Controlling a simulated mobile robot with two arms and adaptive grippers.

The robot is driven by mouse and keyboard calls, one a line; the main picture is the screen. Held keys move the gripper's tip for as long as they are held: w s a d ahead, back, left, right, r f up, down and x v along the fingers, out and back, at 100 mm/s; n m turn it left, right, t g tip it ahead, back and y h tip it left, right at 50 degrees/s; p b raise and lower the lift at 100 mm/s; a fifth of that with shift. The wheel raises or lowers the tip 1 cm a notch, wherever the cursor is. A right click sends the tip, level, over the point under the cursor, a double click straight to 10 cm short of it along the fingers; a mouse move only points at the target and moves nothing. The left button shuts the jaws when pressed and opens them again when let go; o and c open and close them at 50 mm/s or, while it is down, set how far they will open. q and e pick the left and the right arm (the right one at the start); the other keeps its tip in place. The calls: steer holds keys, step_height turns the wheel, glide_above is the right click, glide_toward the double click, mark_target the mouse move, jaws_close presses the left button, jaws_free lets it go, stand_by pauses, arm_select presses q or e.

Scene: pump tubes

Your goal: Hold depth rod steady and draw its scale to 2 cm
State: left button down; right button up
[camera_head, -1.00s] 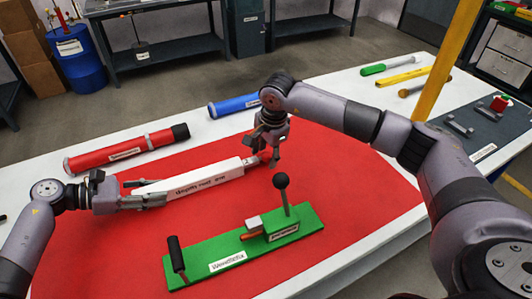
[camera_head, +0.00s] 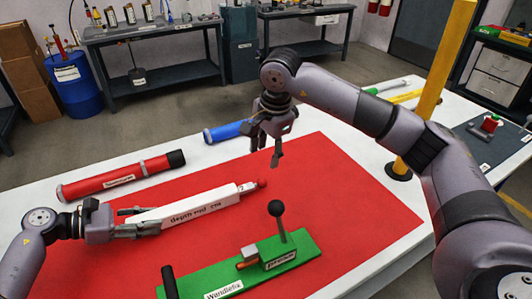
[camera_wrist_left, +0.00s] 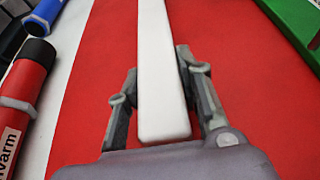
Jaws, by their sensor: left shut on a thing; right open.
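The depth rod (camera_head: 205,207) is a long white bar with a printed label, lying over the red mat. Its red knob (camera_head: 262,183) sits at the far right end, on a short narrower piece that sticks out of the white body. My left gripper (camera_head: 136,219) is shut on the near left end of the rod. The left wrist view shows its fingers (camera_wrist_left: 158,75) on both sides of the white rod (camera_wrist_left: 162,100). My right gripper (camera_head: 273,140) is open and empty, above and apart from the red knob. The scale marks are too small to read.
A green fixture (camera_head: 235,278) with black-knobbed levers stands in front of the rod. A red tube (camera_head: 120,178) and a blue tube (camera_head: 228,131) lie behind it. A yellow post (camera_head: 435,85) rises at the right. The red mat (camera_head: 350,200) is clear right of the knob.

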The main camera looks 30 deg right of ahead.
arm_select(q)
steer(key=c, duration=1.1)
jaws_free()
steer(key=shift+o, duration=0.2)
